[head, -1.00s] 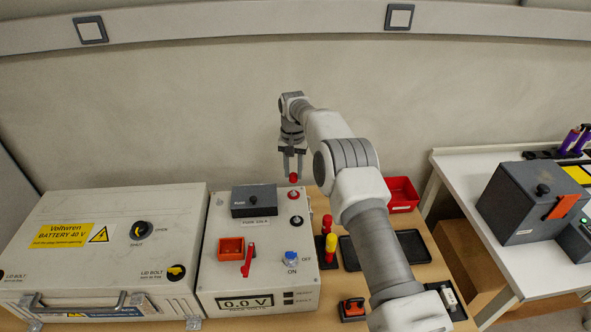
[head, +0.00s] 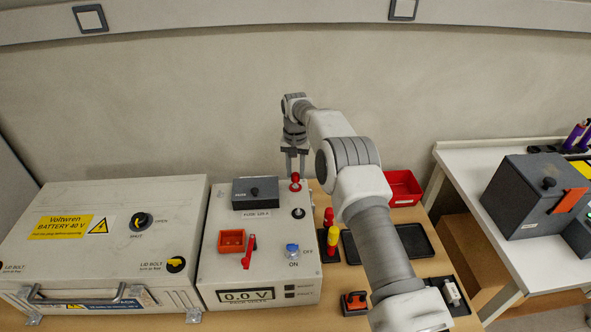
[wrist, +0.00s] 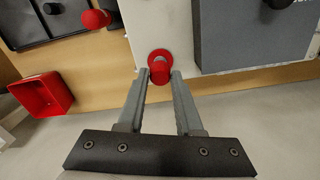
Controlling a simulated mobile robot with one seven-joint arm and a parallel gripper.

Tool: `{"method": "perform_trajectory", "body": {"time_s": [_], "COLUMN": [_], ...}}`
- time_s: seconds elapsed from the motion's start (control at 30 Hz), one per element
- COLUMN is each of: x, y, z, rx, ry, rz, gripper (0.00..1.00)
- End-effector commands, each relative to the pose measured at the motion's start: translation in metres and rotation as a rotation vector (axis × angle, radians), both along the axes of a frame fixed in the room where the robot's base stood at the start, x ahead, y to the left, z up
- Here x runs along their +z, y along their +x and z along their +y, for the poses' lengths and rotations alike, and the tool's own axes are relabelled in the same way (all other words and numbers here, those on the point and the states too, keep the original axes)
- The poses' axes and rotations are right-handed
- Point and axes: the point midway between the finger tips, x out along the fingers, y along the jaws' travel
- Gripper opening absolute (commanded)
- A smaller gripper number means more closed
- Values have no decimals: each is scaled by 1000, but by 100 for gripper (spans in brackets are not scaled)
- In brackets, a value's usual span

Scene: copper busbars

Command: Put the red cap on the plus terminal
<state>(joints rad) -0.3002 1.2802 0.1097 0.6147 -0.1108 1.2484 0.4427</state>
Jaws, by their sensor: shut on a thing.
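My gripper (head: 295,168) is shut on the red cap (head: 295,177), its fingers pointing down over the back right of the grey-white pack box (head: 213,262). The cap is over the red-ringed plus terminal (head: 296,188), at or just above it. In the wrist view the cap (wrist: 160,74) sits between the two fingertips. The red ring of the plus terminal (wrist: 152,54) shows right behind it. I cannot tell whether the cap is seated. The black-ringed terminal (head: 298,213) stands in front, uncapped.
A dark fuse block (head: 255,200) sits close left of the plus terminal. A red bin (head: 403,188) and a black tray (head: 415,242) lie to the right. Red and yellow-handled tools (head: 330,235) stand beside the box. The battery case (head: 75,255) is at the left.

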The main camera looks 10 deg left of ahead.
Motion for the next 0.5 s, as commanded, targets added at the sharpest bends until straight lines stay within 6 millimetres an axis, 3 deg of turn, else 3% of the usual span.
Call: {"method": "perform_trajectory", "body": {"time_s": [0.3, 0.5], "x": [-22, -23], "y": [0, 0], "z": [0, 0], "rx": [0, 1], "ry": [0, 0], "rz": [0, -1], "gripper": [0, 0]}}
